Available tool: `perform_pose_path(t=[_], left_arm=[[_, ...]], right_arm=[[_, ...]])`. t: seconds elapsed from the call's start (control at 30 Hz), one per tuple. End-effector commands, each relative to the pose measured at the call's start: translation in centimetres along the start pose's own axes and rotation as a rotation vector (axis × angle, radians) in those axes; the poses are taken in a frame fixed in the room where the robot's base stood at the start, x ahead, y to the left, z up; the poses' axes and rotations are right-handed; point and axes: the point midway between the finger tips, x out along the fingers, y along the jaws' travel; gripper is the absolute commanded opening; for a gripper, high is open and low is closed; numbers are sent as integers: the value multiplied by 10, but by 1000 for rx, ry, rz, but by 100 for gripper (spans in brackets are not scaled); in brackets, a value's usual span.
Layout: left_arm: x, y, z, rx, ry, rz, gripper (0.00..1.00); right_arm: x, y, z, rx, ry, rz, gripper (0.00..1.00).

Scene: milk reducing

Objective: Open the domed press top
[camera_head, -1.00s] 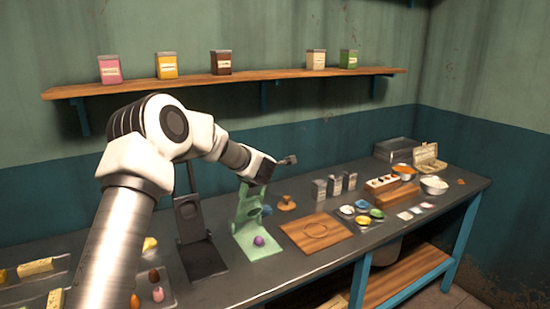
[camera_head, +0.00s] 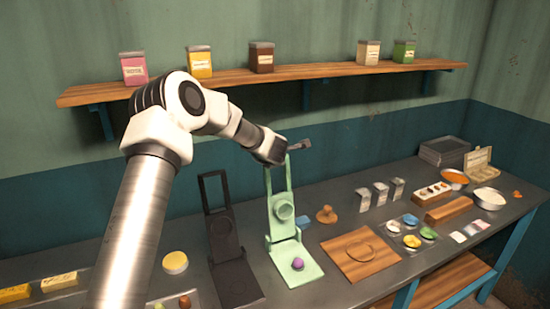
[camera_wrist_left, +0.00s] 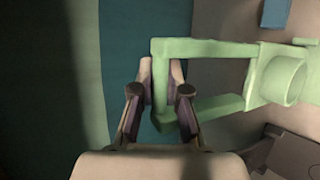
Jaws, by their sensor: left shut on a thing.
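The mint-green press (camera_head: 284,211) stands on the table in the head view. Its top is swung up, roughly upright, with a round cup facing the front. Its flat base (camera_head: 307,273) lies on the table with a purple ball (camera_head: 297,264) on it. In the left wrist view the press top's handle frame (camera_wrist_left: 210,47) runs between the fingers, and the round cup sits at the right. My left gripper (camera_wrist_left: 161,78) is shut on the end bar of that handle. My right gripper is not in view.
A black press (camera_head: 222,238) stands open just left of the green one. A wooden board (camera_head: 350,262), a wooden stamp (camera_head: 326,214) and several metal tins are to its right. A shelf (camera_head: 330,75) with several boxes hangs on the wall above.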

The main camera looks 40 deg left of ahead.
Motion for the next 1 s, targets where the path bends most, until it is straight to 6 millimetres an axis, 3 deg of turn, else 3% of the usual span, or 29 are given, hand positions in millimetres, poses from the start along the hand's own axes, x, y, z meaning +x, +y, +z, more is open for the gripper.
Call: perform_pose_path(t=[0.47,0.5,0.53,0.87,1.0], left_arm=[[1,-1,-1,0,1,-1,0],[1,-1,-1,0,1,-1,28],[1,-1,0,0,1,-1,39],[-1,-1,0,0,1,0,40],[-17,0,0,-1,-1,-1,40]], right_arm=[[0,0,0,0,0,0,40],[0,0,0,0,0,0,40],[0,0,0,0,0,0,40],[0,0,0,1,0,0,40],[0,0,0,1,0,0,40]])
